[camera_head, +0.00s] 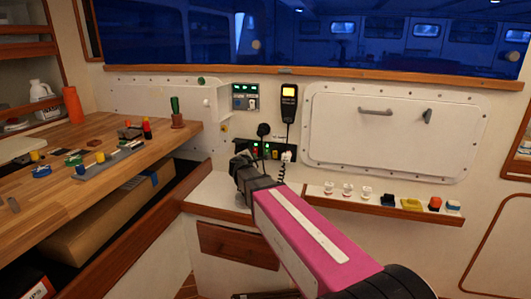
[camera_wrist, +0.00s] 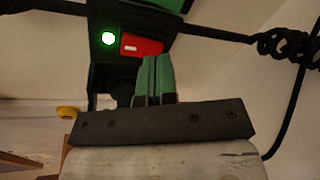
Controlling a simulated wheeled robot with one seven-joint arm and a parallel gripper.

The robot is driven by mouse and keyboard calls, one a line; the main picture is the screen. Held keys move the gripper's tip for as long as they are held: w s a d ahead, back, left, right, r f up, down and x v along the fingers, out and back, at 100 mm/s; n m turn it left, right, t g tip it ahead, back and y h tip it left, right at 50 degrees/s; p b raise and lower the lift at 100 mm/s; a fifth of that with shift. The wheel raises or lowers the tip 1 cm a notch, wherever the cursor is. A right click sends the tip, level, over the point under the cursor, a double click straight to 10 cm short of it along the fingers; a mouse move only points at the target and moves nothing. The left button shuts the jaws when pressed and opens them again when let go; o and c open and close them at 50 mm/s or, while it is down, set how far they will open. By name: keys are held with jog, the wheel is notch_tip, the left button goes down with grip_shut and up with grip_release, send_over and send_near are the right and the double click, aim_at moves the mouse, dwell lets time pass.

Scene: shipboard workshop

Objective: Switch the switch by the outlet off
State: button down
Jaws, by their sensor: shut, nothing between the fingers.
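In the wrist view a red rocker switch (camera_wrist: 141,45) sits on a black panel (camera_wrist: 97,57), beside a lit green lamp (camera_wrist: 108,38). A dark round shape, perhaps the outlet, is partly hidden behind my fingers. My gripper (camera_wrist: 156,60) is shut and empty, its green fingertips just below the red switch; I cannot tell whether they touch it.
A radio handset (camera_head: 289,103) with a coiled cord hangs above the panel, left of a white hatch (camera_head: 385,130). A black cable (camera_wrist: 215,34) crosses near my fingers. A narrow shelf (camera_head: 380,207) with small items is right. A cluttered wooden bench (camera_head: 90,185) is left.

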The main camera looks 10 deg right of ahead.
jog(key=shift+v, duration=3)
